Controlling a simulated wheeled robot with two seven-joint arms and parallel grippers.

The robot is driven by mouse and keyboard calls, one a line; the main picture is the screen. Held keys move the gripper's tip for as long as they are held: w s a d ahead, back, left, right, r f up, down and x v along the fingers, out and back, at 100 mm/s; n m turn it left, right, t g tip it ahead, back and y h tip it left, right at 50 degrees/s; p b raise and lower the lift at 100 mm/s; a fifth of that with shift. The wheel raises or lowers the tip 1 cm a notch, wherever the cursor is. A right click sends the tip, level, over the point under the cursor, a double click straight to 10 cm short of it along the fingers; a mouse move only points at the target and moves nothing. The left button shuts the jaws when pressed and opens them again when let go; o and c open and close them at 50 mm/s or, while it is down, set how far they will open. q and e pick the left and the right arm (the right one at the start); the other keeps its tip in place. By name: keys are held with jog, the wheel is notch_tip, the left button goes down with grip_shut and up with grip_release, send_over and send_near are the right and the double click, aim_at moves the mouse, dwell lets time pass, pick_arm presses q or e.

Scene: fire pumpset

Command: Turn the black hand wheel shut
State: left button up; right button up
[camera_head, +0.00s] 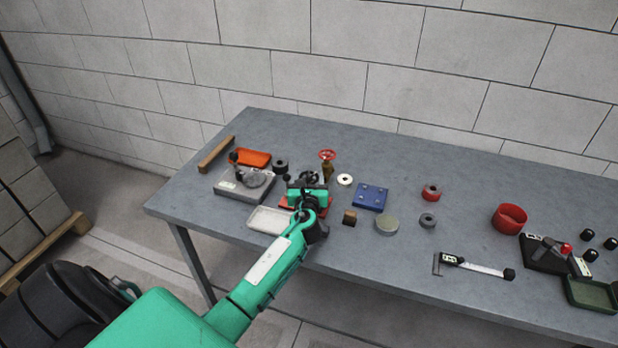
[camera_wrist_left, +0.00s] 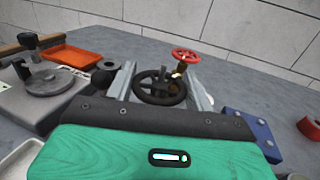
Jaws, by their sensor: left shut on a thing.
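The black hand wheel (camera_wrist_left: 160,88) shows in the left wrist view, between the two grey fingers of my left gripper (camera_wrist_left: 162,86). The fingers lie at its left and right sides, and the gripper is shut on it. In the head view my left gripper (camera_head: 308,182) reaches over the table's front edge to the wheel, which is mostly hidden by the gripper there. How far the wheel is turned cannot be told. My right gripper is not in view.
A red hand wheel (camera_wrist_left: 185,55) on a brass valve stands just behind; it also shows in the head view (camera_head: 327,155). Right is a blue block (camera_head: 370,196).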

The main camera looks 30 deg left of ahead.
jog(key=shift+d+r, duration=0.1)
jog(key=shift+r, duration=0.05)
